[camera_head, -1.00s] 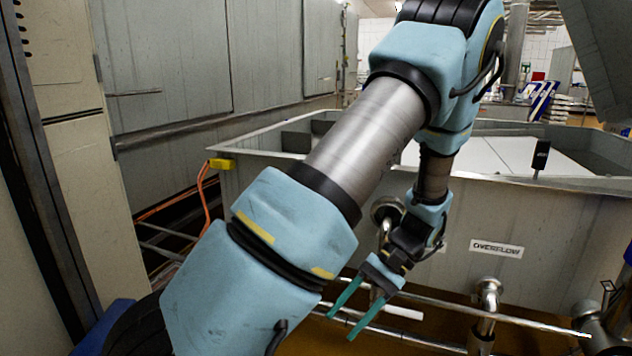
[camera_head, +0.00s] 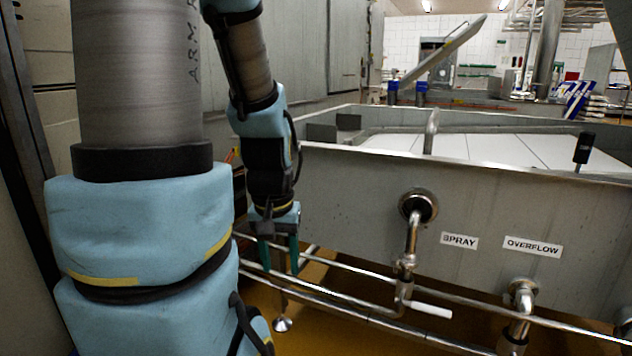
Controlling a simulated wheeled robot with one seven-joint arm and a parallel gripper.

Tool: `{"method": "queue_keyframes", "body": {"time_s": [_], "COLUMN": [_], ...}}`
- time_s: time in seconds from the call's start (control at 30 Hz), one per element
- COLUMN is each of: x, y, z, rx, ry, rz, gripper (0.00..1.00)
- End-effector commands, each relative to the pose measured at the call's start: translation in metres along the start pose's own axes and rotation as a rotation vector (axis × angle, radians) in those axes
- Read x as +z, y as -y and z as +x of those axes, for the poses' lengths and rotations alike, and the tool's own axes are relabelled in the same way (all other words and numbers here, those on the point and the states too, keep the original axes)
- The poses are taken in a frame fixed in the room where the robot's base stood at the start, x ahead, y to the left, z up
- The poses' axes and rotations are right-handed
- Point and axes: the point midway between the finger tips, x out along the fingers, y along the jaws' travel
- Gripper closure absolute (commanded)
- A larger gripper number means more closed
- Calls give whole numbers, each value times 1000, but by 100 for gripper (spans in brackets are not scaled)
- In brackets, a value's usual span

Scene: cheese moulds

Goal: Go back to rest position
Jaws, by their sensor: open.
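My gripper (camera_head: 279,268) hangs at the left of centre with its two green fingers pointing down. The fingers are apart, and I see nothing between them. It is in front of the metal vat's side wall (camera_head: 345,215) and overlaps the pipes low along it in the picture. My arm is raised on the left side of the view, with its upper part cut off by the top edge.
The vat holds white blocks (camera_head: 490,150). A pipe with a valve (camera_head: 412,235) comes out of its wall, beside labels reading SPRAY (camera_head: 459,241) and OVERFLOW (camera_head: 533,246). Rails (camera_head: 350,299) run low along the vat. Grey cabinets stand behind on the left.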

Motion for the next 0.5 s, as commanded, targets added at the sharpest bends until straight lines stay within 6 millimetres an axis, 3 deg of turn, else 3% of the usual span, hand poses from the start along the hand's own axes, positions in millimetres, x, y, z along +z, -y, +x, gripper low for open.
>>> {"method": "queue_keyframes", "body": {"time_s": [0.03, 0.27, 0.5], "x": [-2, -9, -19], "y": [0, 0, -1], "z": [-18, -63, -135], "rx": [0, 0, 0], "ry": [1, 2, 3], "rz": [0, 0, 0], "gripper": [48, 48, 48]}}
